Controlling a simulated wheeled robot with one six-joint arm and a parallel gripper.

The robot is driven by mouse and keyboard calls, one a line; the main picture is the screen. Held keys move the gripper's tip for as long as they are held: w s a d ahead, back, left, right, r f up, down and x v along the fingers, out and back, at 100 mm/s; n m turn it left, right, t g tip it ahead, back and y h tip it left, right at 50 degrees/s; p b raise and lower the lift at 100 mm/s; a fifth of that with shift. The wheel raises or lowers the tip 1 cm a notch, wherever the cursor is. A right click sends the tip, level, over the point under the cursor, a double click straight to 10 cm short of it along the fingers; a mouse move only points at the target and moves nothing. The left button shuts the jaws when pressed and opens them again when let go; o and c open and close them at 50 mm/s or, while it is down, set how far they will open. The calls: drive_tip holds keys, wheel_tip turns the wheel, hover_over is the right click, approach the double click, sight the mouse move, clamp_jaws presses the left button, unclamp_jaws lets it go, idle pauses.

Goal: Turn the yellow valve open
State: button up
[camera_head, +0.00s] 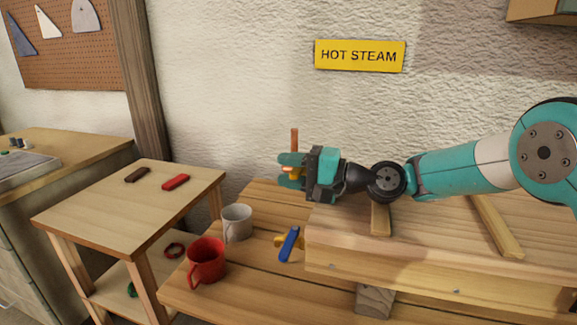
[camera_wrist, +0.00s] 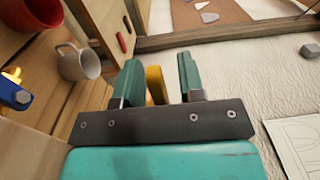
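A yellow handle (camera_wrist: 155,85), which looks like the yellow valve's, stands between my fingers in the wrist view. It appears close to the left finger, with a gap to the right finger. My gripper (camera_wrist: 158,80) is open around it and not closed on it. In the head view my gripper (camera_head: 290,169) points left above the bench, with a little yellow-orange showing between its teal fingers. A copper-coloured pipe (camera_head: 294,140) rises just behind the fingers. The valve's body and most of its handle are hidden by my gripper.
A blue-handled valve (camera_head: 290,243) with a brass body sits below my gripper at the raised block's end. A white mug (camera_head: 237,222) and a red mug (camera_head: 206,262) stand left of it. A yellow HOT STEAM sign (camera_head: 360,56) hangs on the wall.

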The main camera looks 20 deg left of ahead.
drive_tip(key=shift+a, duration=0.1)
clamp_jaws()
